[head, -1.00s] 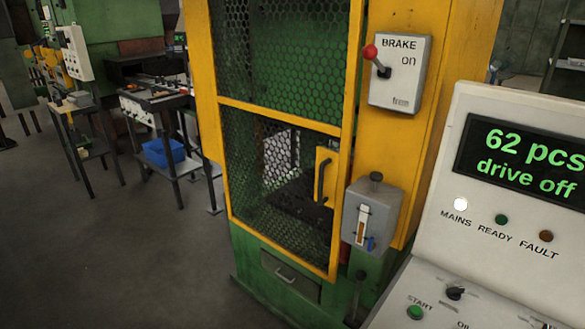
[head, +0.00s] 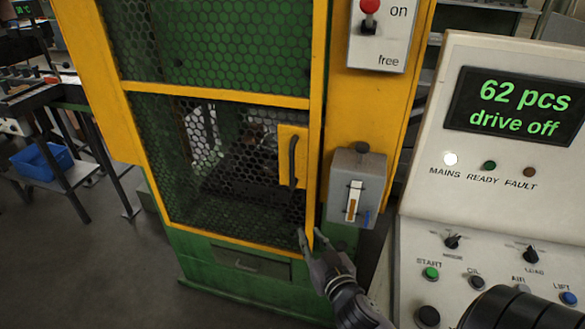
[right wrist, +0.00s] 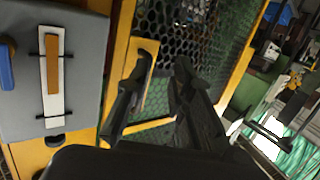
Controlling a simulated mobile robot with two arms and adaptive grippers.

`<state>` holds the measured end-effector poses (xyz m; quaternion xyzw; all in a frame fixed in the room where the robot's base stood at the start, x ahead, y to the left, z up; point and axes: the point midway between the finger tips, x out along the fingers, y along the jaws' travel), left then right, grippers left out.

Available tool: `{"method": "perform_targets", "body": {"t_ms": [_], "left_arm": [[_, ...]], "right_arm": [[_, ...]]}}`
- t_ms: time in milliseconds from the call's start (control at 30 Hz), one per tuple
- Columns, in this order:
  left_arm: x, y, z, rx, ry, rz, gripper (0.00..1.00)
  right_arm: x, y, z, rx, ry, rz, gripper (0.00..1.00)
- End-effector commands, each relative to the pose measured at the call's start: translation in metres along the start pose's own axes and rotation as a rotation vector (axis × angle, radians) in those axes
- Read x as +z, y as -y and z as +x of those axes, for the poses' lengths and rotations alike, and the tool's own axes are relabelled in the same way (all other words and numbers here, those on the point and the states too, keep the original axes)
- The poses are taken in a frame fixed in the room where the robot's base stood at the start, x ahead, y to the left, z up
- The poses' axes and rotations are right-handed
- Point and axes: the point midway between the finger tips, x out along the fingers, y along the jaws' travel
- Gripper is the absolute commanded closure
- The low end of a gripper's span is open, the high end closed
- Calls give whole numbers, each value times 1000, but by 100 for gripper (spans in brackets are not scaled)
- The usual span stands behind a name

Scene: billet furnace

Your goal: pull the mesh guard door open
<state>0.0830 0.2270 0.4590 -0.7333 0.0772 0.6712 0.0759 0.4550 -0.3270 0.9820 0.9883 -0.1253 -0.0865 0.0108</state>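The mesh guard door (head: 215,95) has a yellow frame and dark mesh and stands shut on the green and yellow machine. Its dark bar handle (head: 293,160) sits on a yellow plate (head: 286,135) at the door's right side. My right gripper (head: 311,235) is below the handle in the head view, near the door's lower right corner, its two fingers apart and empty. In the right wrist view the open fingers (right wrist: 158,80) point toward the yellow handle plate (right wrist: 152,95); the left finger overlaps the handle area, and I cannot tell whether they touch. My left gripper is out of view.
A grey box with a gauge strip (head: 357,188) is mounted just right of the door. The brake box (head: 381,38) with a red-knobbed lever is above it. A control console (head: 430,190) stands close on the right. Open floor (head: 90,260) lies to the left.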

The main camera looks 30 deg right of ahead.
Motion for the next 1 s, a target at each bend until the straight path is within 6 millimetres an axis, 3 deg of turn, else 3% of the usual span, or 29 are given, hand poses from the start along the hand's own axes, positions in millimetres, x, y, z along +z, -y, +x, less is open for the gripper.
{"method": "perform_targets", "body": {"t_ms": [33,100,233,467,1000], "left_arm": [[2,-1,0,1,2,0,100],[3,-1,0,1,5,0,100],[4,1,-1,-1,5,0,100],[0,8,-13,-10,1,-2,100],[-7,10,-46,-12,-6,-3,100]], "right_arm": [[-29,-3,-7,8,-55,15,79],[-56,-6,-14,16,-109,32,79],[-84,-9,-22,22,-162,50,79],[-97,-11,2,23,-174,50,79],[-114,-14,115,24,-170,50,79]]}}
